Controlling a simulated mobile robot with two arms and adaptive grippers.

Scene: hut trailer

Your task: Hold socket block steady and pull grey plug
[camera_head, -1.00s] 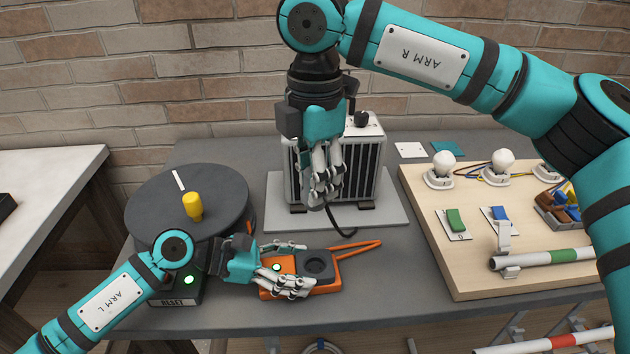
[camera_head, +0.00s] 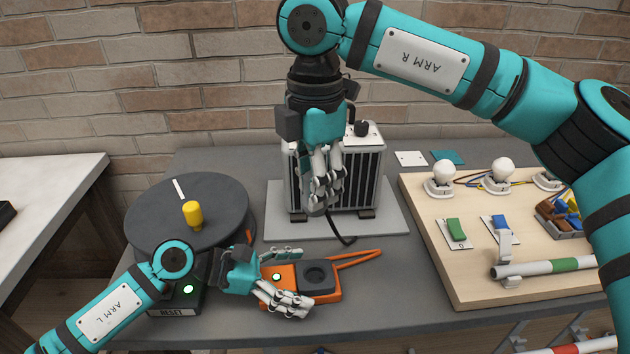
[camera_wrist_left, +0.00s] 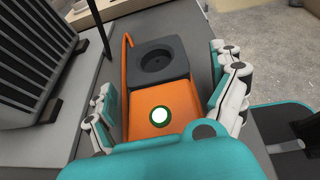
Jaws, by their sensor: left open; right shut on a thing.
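The socket block (camera_head: 327,294) is orange with a dark grey socket on top and a lit round green-rimmed button. It lies on the grey bench, and in the left wrist view (camera_wrist_left: 145,128) its round socket is empty. My left gripper (camera_head: 297,277) is open, with its fingers on either side of the block, apart from it at least on one side. My right gripper (camera_head: 322,205) is shut above and behind the block, in front of the heater. The grey plug in it is mostly hidden by the fingers; a black cord (camera_head: 335,228) hangs below.
A ribbed heater (camera_head: 365,165) on a light plate stands behind my right gripper. A dark turntable (camera_head: 225,200) with a yellow knob and a reset box (camera_head: 170,302) are at left. A wooden board (camera_head: 440,270) with bulbs and switches is at right.

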